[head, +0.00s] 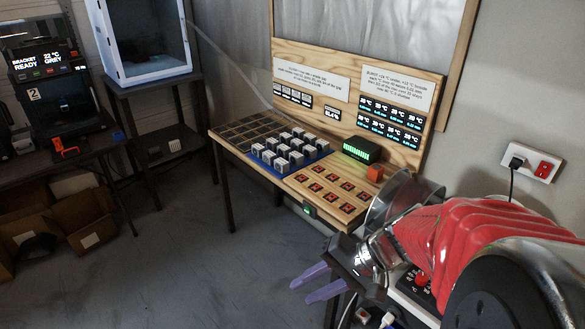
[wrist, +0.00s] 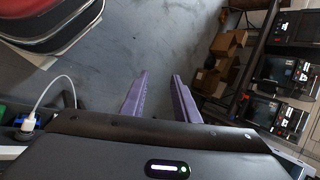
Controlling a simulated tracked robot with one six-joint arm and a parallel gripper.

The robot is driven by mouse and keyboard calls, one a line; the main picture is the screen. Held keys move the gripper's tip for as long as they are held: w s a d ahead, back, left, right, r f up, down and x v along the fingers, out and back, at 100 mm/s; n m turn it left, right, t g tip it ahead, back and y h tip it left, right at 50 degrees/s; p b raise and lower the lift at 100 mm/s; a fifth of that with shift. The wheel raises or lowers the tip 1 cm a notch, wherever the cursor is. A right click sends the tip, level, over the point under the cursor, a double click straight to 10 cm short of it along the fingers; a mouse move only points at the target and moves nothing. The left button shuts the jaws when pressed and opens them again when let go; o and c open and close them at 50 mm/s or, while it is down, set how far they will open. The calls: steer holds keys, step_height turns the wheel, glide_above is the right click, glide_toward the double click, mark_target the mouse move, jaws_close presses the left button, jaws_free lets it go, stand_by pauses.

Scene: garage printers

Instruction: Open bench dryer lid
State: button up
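My gripper (head: 300,292) is at the lower middle of the head view, with two purple fingers pointing left over the floor. In the wrist view my gripper (wrist: 159,74) has its fingers apart, with only floor between them. A white unit with a red knob (head: 422,280), possibly the bench dryer, is partly hidden behind and below my arm at the lower right. A clear rounded piece (head: 388,196) shows just behind my arm. I cannot tell whether it is the dryer lid, or whether that lid is open.
A wooden-topped bench (head: 284,184) with a blue tray of several grey blocks (head: 262,166) stands behind. An orange cube (head: 375,172) sits near its right end. Printers (head: 47,88) and cardboard boxes (head: 90,232) are at the left. The floor (head: 190,265) between is clear.

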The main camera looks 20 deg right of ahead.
steer(key=d+f+m+t+h, duration=0.2)
steer(key=d+m+t, duration=0.3)
steer(key=d, duration=0.9)
steer(key=d+f+m+t+h, duration=0.3)
steer(key=d+m+t, duration=0.3)
steer(key=d+m, duration=0.4)
steer(key=d+h, duration=0.1)
steer(key=d, duration=0.3)
steer(key=shift+s+f+h, duration=0.3)
steer(key=shift+f+h, duration=0.05)
steer(key=shift+h, duration=0.05)
steer(key=shift+w, duration=0.1)
steer(key=shift+x, duration=6.8)
steer(key=shift+r, duration=0.15)
steer(key=shift+c, duration=0.5)
